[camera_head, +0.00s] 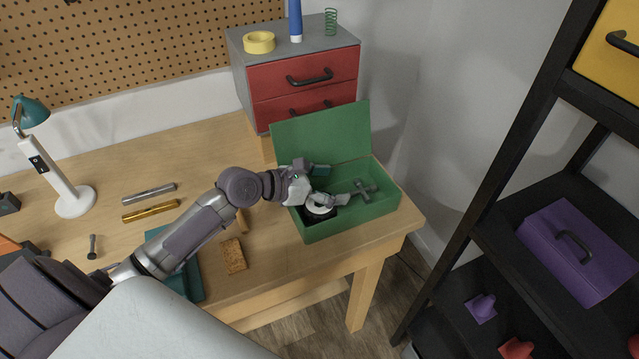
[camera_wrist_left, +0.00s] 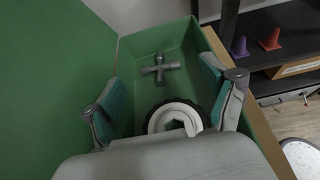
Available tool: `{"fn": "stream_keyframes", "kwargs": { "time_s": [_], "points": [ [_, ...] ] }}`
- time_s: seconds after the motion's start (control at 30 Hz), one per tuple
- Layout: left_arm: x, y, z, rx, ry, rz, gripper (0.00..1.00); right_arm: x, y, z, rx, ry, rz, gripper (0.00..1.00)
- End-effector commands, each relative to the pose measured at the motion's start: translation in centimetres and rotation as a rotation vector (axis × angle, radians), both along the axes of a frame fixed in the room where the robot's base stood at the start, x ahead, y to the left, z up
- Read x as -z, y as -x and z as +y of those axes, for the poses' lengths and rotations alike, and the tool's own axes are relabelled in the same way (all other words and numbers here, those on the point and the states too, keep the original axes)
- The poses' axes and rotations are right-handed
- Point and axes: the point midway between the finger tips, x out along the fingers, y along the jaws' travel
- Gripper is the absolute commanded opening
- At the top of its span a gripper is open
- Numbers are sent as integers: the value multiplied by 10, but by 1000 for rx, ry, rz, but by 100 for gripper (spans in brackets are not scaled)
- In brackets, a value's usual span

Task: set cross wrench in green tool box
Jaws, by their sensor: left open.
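The green tool box (camera_head: 352,226) stands with its lid open at the right end of the workbench. The grey cross wrench (camera_head: 363,189) lies inside it, toward the right end; it also shows in the left wrist view (camera_wrist_left: 160,68), on the box floor and apart from my fingers. My left gripper (camera_head: 338,186) is over the box, its fingers spread wide and empty, as the left wrist view (camera_wrist_left: 160,100) shows. A black wheel with a white rim (camera_wrist_left: 175,118) lies in the box below the gripper. My right gripper is not in view.
A grey and red drawer cabinet (camera_head: 300,75) stands behind the box. A cork-coloured block (camera_head: 233,255) and a teal item (camera_head: 190,280) lie left of the box. A black shelf with a purple tool box (camera_head: 575,250) stands at the right.

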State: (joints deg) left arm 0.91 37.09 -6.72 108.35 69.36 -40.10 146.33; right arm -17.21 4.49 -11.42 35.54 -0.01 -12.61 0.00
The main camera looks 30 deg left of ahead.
Motion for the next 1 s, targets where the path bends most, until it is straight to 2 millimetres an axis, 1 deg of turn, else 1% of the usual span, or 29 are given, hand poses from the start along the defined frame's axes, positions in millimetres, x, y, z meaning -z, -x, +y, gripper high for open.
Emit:
{"fn": "stream_keyframes", "kwargs": {
  "time_s": [0.03,0.1,0.3,0.87,1.0],
  "points": [
    [-3,8,5,2,-3,0,85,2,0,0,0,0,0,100],
    [-7,15,11,0,-1,-1,85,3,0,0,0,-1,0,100],
    [-15,26,20,2,0,-2,85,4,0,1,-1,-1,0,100],
    [-16,27,21,1,1,-4,85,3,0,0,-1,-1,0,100],
    [-16,27,20,1,0,-4,85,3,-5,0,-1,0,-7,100]
  ]
}}
